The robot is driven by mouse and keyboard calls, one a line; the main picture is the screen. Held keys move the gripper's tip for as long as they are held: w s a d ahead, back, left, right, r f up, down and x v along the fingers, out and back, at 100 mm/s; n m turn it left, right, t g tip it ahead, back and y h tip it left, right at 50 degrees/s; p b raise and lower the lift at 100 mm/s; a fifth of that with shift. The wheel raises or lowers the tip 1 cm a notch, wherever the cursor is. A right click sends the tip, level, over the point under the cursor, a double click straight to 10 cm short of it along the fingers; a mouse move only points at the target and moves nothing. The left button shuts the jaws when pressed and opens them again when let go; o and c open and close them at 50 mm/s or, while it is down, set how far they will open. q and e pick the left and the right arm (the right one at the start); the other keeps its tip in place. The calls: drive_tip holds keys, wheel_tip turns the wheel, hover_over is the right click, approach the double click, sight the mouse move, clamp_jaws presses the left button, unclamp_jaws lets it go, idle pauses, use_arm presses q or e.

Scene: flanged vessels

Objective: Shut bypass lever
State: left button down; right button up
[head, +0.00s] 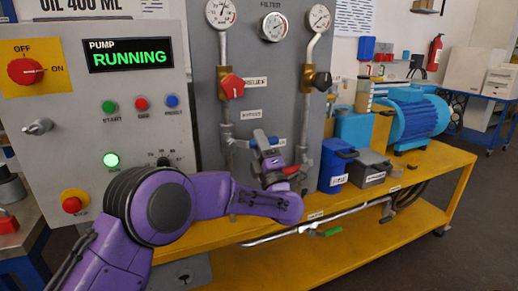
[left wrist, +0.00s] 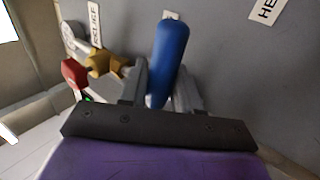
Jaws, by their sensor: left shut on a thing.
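The blue bypass lever (head: 275,142) is on the pipework low on the grey panel, partly hidden by my gripper in the head view. In the left wrist view the blue handle (left wrist: 168,60) stands nearly upright between my fingers. My left gripper (head: 262,141) is shut on this handle; it also shows in the left wrist view (left wrist: 160,90). The lever's pivot and the valve body behind it are mostly hidden. My right gripper is not in view.
A red valve handle (head: 232,86) sits above on the left pipe. A brass valve with a dark knob (head: 321,81) is on the right pipe. The pump control box (head: 95,120) stands at left. A blue bin (head: 336,165) and blue motor (head: 415,120) stand on the yellow bench (head: 420,172).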

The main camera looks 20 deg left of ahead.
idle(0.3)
use_arm(q)
drive_tip(key=c, duration=0.9)
unclamp_jaws()
drive_tip(key=shift+c, duration=0.2)
drive_tip(key=b+v, duration=0.1)
drive_tip(key=v, duration=0.9)
drive_tip(key=shift+s, duration=0.15)
drive_tip(key=shift+d+f, duration=0.1)
drive_tip(key=shift+d, duration=0.05)
